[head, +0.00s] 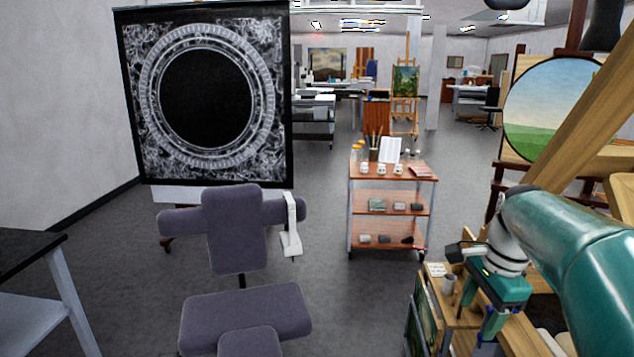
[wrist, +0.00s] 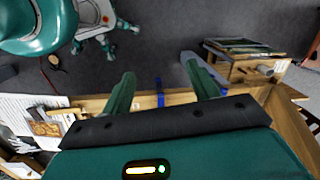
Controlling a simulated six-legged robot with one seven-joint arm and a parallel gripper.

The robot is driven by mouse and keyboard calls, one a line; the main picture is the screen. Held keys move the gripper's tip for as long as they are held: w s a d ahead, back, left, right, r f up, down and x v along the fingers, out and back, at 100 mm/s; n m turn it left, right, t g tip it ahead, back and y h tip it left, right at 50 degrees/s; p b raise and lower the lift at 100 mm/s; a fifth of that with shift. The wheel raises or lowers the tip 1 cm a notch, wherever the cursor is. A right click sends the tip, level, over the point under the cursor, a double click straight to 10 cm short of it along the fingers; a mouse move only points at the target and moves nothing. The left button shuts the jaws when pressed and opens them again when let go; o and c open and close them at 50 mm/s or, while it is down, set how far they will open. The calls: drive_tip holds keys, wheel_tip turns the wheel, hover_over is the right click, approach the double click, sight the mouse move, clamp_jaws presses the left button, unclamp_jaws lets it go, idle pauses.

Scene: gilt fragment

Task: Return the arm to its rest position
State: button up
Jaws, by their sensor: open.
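My arm reaches in from the right in the head view, with its green upper link close to the camera. My gripper (head: 490,325) points down over a wooden bench (head: 463,322) at lower right. In the wrist view my gripper (wrist: 160,84) has its two green fingers spread wide apart, with nothing between them. Beyond them are the bench's wooden edge (wrist: 180,97), a blue strip and the grey floor. A small brown-and-gold piece (wrist: 46,128) lies on white papers at the left, apart from the fingers.
A wooden easel with a round landscape painting (head: 545,110) stands close at right. A wheeled shelf cart (head: 392,205) and a purple chair (head: 238,235) stand ahead. Flat panels (wrist: 242,46) lean by the bench. Grey floor is open between chair and cart.

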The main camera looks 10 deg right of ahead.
drive_tip(key=s+a+f+n+t, duration=0.2)
drive_tip(key=s+a+n, duration=0.3)
drive_tip(key=a+n, duration=0.4)
drive_tip(key=s+a+f+n+t+h, duration=0.1)
drive_tip(key=s+a+n+t, duration=0.1)
drive_tip(key=s+a+n, duration=0.4)
drive_tip(key=a+n, duration=0.3)
drive_tip(key=a, duration=0.2)
drive_tip(key=shift+f, duration=0.35)
